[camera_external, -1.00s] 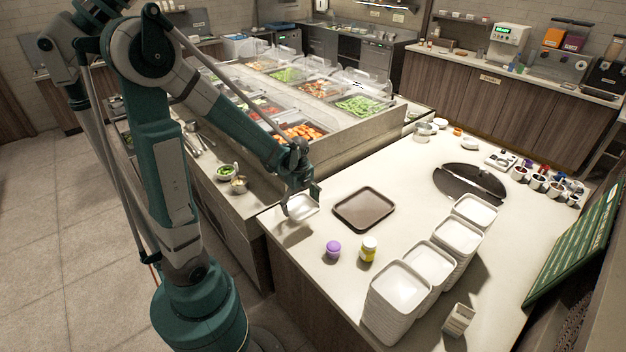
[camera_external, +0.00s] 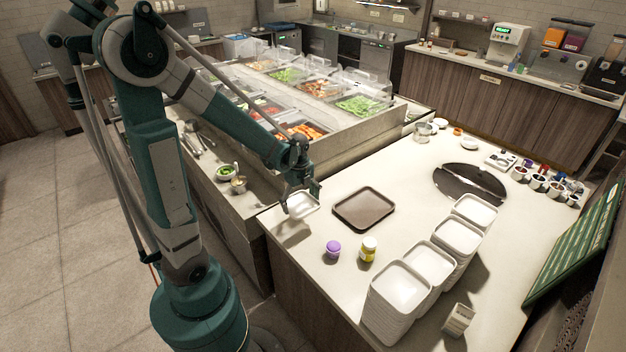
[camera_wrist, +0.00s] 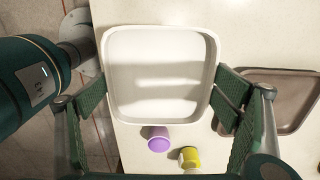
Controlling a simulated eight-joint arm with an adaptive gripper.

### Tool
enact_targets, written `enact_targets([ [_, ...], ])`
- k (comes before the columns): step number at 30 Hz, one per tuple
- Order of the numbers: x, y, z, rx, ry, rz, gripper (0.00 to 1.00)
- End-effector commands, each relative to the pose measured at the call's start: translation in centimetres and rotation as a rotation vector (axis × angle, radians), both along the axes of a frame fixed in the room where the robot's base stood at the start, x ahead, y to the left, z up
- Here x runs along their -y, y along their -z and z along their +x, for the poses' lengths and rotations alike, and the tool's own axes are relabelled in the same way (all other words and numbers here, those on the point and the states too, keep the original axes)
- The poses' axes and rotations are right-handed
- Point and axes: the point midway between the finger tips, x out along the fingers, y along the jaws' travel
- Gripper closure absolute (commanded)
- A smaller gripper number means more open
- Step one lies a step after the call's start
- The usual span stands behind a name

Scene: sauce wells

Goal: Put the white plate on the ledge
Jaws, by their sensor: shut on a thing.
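The white plate (camera_external: 303,206) is a square dish with rounded corners and a raised rim. My gripper (camera_external: 304,189) is shut on it and holds it above the left edge of the pale counter (camera_external: 330,285), with its shadow below. In the wrist view the empty plate (camera_wrist: 158,80) fills the middle, with green finger pads of my gripper (camera_wrist: 162,112) at its left and right sides. A pale ledge (camera_external: 208,165) runs along the near side of the salad bar, left of the plate.
A brown tray (camera_external: 364,209) lies right of the plate. A purple-lidded pot (camera_external: 333,249) and a yellow jar (camera_external: 368,249) stand in front. Stacks of white plates (camera_external: 402,287) stand farther right. A green bowl (camera_external: 226,173) and a small pot (camera_external: 238,184) occupy the ledge.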

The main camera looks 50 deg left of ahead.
Motion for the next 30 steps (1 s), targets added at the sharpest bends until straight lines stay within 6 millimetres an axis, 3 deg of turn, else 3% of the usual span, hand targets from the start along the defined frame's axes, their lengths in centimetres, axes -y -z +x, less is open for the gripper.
enact_targets([
  [17,0.0,-1.0,0.0,0.000,0.000,0.000,0.28],
  [23,0.0,-3.3,-0.1,0.000,0.000,0.000,0.28],
  [30,0.0,-8.0,0.0,0.000,0.000,0.000,0.28],
])
